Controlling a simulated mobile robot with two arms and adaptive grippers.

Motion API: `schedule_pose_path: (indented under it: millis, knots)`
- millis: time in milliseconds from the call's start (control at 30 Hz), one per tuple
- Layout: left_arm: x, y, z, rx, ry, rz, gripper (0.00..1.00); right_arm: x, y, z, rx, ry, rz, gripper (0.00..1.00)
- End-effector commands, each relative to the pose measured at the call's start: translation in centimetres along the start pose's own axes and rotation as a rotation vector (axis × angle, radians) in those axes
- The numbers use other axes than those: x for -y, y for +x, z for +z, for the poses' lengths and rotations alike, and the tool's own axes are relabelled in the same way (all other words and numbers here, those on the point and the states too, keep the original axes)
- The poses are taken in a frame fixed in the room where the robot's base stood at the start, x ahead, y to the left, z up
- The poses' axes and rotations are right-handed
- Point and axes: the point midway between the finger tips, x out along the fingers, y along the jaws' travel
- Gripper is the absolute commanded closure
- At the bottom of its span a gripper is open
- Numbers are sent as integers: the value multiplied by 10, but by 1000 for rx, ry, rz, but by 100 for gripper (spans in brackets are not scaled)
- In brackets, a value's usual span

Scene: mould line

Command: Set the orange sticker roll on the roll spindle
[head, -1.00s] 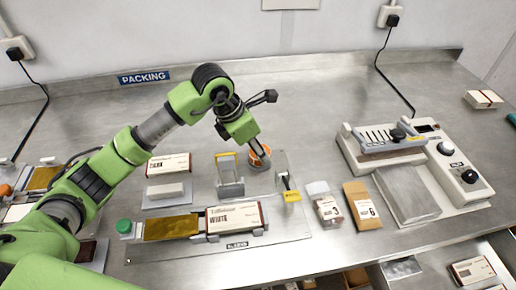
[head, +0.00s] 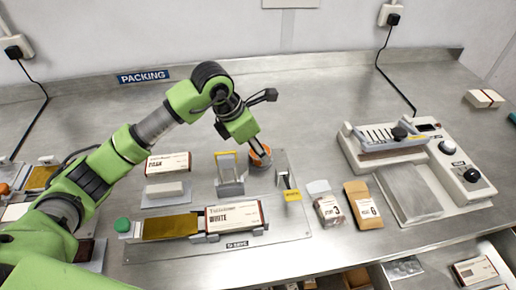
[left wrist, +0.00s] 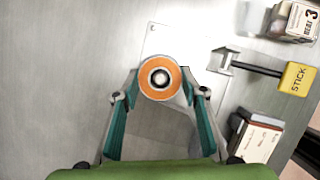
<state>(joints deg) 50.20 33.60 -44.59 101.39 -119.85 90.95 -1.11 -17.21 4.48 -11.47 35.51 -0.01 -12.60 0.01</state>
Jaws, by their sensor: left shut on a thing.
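The orange sticker roll (head: 260,157) is at the tip of my left gripper (head: 257,146), low over the far right part of the metal plate. In the left wrist view the roll (left wrist: 146,90) is an orange ring around a pale core, seen from above between the two teal-backed fingers of my left gripper (left wrist: 160,84), which are shut on it. A round pale and dark centre shows in its hole. The roll spindle is hidden under or inside the roll, so I cannot tell how far down the roll sits. My right gripper is not in view.
A yellow STICK tag (head: 292,195) on a black lever stands right of the roll. A grey bracket with a yellow top (head: 229,178) stands left of it. Boxed WHITE bar (head: 232,216) lies in front. A sealing machine (head: 405,165) is farther right. Bare bench lies behind.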

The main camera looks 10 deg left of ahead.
Motion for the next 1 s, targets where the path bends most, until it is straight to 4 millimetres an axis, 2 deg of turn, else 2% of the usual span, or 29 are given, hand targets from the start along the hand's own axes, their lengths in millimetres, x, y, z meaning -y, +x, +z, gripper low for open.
schedule_pose_path:
  millis: [467,500,567,867,1000]
  knots:
    - [0,0,0,1,0,1,81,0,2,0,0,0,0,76]
    - [0,0,0,1,0,1,53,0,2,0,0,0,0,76]
    - [0,0,0,0,0,1,41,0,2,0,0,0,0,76]
    - [0,1,0,0,0,0,41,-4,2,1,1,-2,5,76]
    - [-1,-8,0,2,1,3,41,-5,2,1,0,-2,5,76]
